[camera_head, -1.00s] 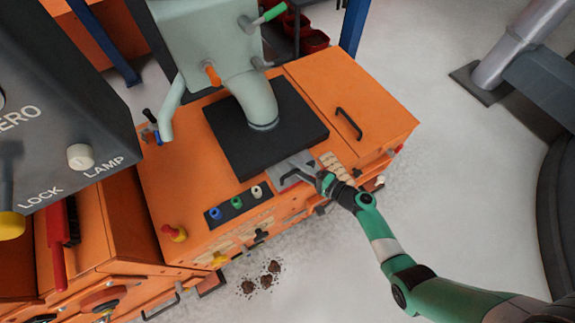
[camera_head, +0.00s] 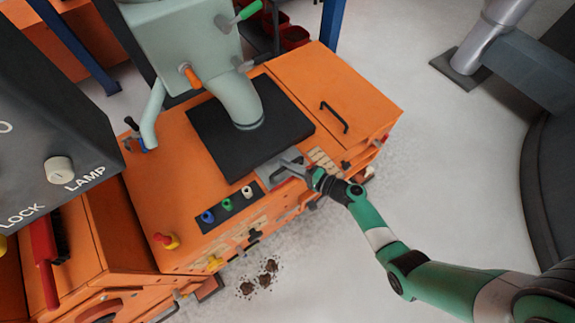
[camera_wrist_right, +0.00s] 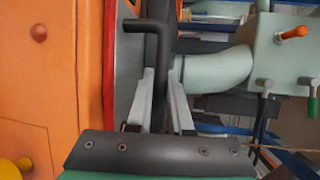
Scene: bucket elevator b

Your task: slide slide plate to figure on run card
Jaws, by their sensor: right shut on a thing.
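The slide plate (camera_head: 268,177) is a grey metal plate sticking out from under the front edge of a black square block on the orange machine. My right gripper (camera_head: 308,172) is at its outer end. In the right wrist view the gripper (camera_wrist_right: 164,85) is shut on a dark bent handle (camera_wrist_right: 155,50) that stands between its two pale fingers. Pale strips with small marks (camera_head: 323,160) lie right of the plate; I cannot tell if they are the run card or read any figure. My left gripper is out of view.
The black block (camera_head: 225,140) carries a pale green spout (camera_head: 240,103). A black bar handle (camera_head: 335,117) is behind. A grey lamp box (camera_head: 50,130) fills the left.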

